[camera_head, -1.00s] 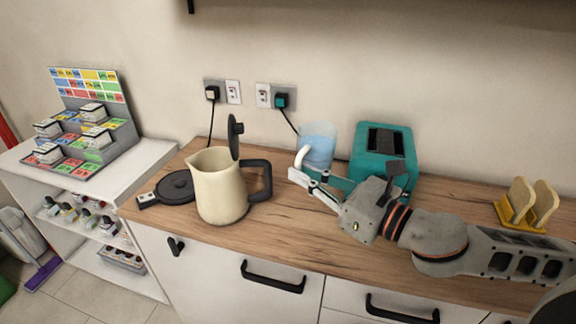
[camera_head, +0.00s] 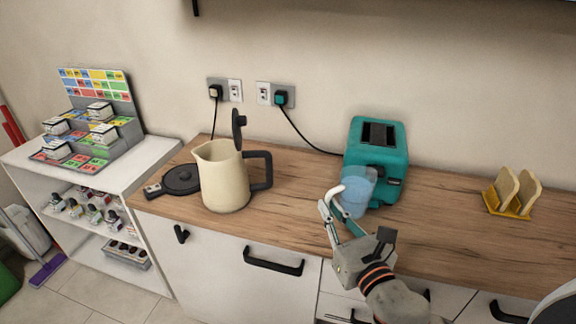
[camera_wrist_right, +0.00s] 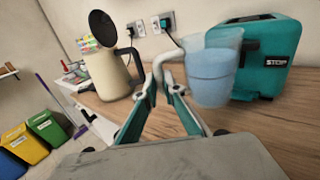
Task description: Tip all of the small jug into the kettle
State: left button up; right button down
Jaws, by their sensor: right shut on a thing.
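The small jug (camera_head: 357,187) is clear, with blue-looking contents and a white handle. It is close to upright in front of the toaster, and its height above the counter is hard to tell. My right gripper (camera_head: 335,208) is shut on its handle; the wrist view also shows the jug (camera_wrist_right: 213,78) just beyond the fingertips (camera_wrist_right: 162,88). The cream kettle (camera_head: 223,180) stands upright on the counter to the left, its black lid raised and its black handle facing right. It also shows in the wrist view (camera_wrist_right: 106,76). The jug is apart from the kettle. My left gripper is not in view.
A teal toaster (camera_head: 376,150) stands right behind the jug. A round black kettle base (camera_head: 182,181) lies left of the kettle. A yellow toast rack (camera_head: 510,198) is at the right. The wooden counter (camera_head: 290,185) is clear between kettle and jug.

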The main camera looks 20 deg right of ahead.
aim_at(226, 188)
jog(key=i+j+z, duration=0.2)
jog(key=j, duration=0.35)
jog(key=j+z, duration=0.2)
jog(key=j, duration=0.4)
jog(key=i+j+z, duration=0.2)
jog(key=j, duration=0.4)
jog(key=k, duration=0.1)
